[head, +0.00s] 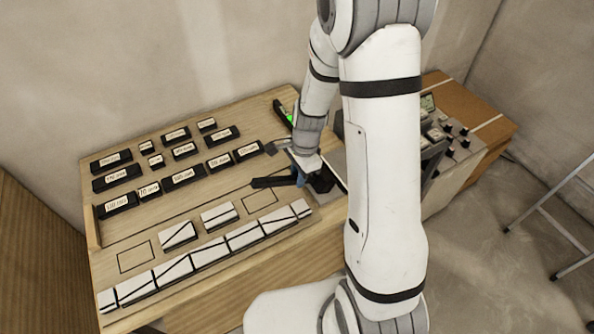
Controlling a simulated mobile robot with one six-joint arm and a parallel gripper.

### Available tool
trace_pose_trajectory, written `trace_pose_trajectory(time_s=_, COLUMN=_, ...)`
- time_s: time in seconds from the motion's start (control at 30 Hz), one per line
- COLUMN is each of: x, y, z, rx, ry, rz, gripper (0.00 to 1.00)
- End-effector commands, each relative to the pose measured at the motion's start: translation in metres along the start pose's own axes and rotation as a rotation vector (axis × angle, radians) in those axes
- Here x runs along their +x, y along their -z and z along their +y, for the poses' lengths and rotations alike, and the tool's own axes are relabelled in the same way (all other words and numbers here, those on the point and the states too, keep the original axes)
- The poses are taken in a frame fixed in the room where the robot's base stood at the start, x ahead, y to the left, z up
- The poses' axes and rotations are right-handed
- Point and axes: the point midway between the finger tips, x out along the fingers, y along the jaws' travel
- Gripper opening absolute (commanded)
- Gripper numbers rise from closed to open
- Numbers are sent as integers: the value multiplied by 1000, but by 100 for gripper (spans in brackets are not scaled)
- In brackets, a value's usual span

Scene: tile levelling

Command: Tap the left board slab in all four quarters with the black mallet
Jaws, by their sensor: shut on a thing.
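The left board slab (178,235) is a white tile with a dark diagonal line. It lies on the wooden board between an empty drawn outline and a second white slab (219,215). My gripper (300,178) is at the right side of the board, partly hidden by my own arm. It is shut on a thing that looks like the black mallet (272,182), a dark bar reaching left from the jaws. The grip itself is too small to make out. The bar is to the right of the left slab and apart from it.
A row of white slabs (208,252) lines the board's front edge. Several black labelled blocks (183,175) fill the back left. A black device with a green light (284,112) lies behind my gripper. A grey machine with knobs (450,140) stands at right.

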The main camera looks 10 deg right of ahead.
Motion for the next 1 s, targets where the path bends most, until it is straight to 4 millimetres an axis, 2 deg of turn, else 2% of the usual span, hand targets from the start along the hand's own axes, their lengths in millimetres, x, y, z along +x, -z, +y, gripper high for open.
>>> trace_pose_trajectory(time_s=0.03, x=11, y=2, z=0, rx=0, ry=1, rz=0, gripper=0)
trace_pose_trajectory(time_s=0.3, x=49, y=7, z=0, rx=1, ry=-1, rz=-1, gripper=0)
trace_pose_trajectory(time_s=0.5, x=67, y=9, z=0, rx=1, ry=0, rz=0, gripper=0)
trace_pose_trajectory(time_s=0.67, x=60, y=9, z=-1, rx=0, ry=1, rz=0, gripper=0)
trace_pose_trajectory(time_s=0.9, x=26, y=4, z=-1, rx=-1, ry=2, rz=0, gripper=0)
trace_pose_trajectory(time_s=1.0, x=20, y=3, z=-1, rx=-1, ry=1, rz=1, gripper=0)
